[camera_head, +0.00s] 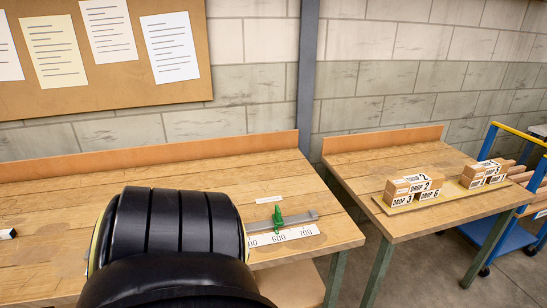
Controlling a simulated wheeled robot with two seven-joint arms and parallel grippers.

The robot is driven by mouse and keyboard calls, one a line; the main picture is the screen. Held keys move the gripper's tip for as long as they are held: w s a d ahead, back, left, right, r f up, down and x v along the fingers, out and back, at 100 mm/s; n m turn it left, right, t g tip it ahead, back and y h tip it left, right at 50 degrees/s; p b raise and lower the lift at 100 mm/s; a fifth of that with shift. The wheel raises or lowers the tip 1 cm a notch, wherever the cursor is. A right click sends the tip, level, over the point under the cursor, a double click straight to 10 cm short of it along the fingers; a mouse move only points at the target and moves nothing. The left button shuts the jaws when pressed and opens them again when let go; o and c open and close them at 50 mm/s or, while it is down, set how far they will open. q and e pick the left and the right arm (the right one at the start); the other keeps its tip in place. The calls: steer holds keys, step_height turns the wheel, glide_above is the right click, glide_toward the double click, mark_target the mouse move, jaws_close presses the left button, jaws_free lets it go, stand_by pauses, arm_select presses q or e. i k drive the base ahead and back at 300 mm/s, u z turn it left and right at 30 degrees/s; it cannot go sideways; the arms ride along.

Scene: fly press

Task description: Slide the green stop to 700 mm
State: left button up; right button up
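The green stop (278,218) stands on a grey rail (303,216) near the right end of the left workbench. The stop is close to the 600 mark, left of 700. A large black rounded part of my own arm fills the lower middle and hides the left part of the rail and scale. Neither gripper's fingers can be seen.
The left workbench (60,185) has a low wooden backboard. A second workbench (385,153) at right carries a board with wooden blocks (414,183) labelled DROP. A blue trolley (510,243) stands at far right. A gap separates the benches.

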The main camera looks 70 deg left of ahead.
mark_target(277, 218)
steer(key=i, duration=0.1)
steer(key=u, duration=2.35)
